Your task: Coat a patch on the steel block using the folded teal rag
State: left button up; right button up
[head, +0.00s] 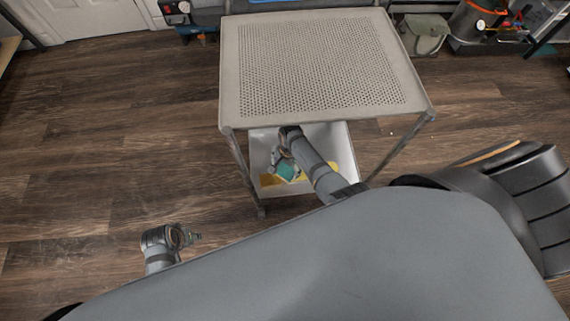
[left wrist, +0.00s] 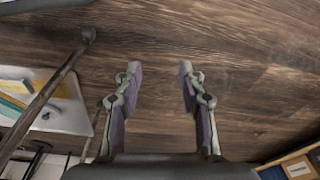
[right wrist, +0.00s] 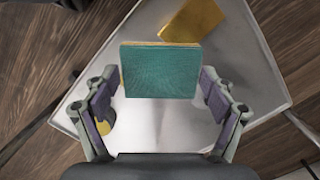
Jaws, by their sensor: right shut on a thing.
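The folded teal rag (right wrist: 161,71) is a flat square pad with a thin yellowish edge. It is between the fingers of my right gripper (right wrist: 158,88), which is shut on it. In the head view the right gripper (head: 281,160) holds the rag (head: 286,171) over the cart's white lower tray. A flat gold-yellow block (right wrist: 191,20) lies on the tray beyond the rag. I cannot make out a steel block for certain. My left gripper (left wrist: 158,78) is open and empty over the floor, left of the cart; it also shows in the head view (head: 194,237).
The cart's perforated top (head: 320,65) stands above the lower tray (head: 343,145), with metal legs at its corners. Wooden floor on the left is clear.

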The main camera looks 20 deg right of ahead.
jog(key=shift+r+p, duration=0.85)
pick_arm(q)
notch_tip(320, 180, down, 7)
jog(key=s+a, duration=0.2)
jog(key=shift+a+f+p, duration=0.2)
jog(key=shift+a+p, duration=0.1)
jog(key=shift+p, duration=0.05)
pick_arm(e)
jog(key=shift+r, duration=0.25)
jog(key=shift+s, duration=0.1)
